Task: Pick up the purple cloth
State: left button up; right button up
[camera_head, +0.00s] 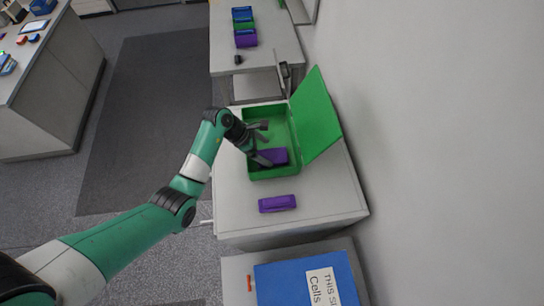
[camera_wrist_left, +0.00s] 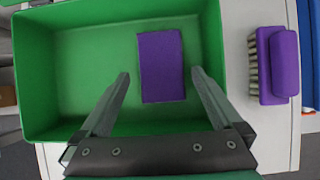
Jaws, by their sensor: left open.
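The purple cloth (camera_head: 278,156) lies flat inside the open green box (camera_head: 284,173), toward its near end. In the left wrist view the cloth (camera_wrist_left: 161,65) is a plain purple rectangle on the floor of the green box (camera_wrist_left: 35,80). My left gripper (camera_head: 266,143) is open and empty over the box. In its wrist view the two fingertips appear on either side of the cloth, with no contact visible; the height gap is hard to judge. My right gripper is not in view.
A purple brush (camera_head: 277,203) lies on the cabinet top (camera_head: 330,203), outside the box; its bristles show in the wrist view (camera_wrist_left: 278,65). The green lid (camera_head: 316,115) stands open at the right, near the wall. A blue labelled container (camera_head: 285,285) is nearer.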

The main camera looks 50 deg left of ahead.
aim_at(271, 156)
pick_arm(q)
jog(key=x, duration=0.4)
jog(key=shift+s+f+b, duration=0.1)
jog(key=shift+b, duration=0.25)
jog(key=shift+f, duration=0.2)
jog(key=c, duration=1.1)
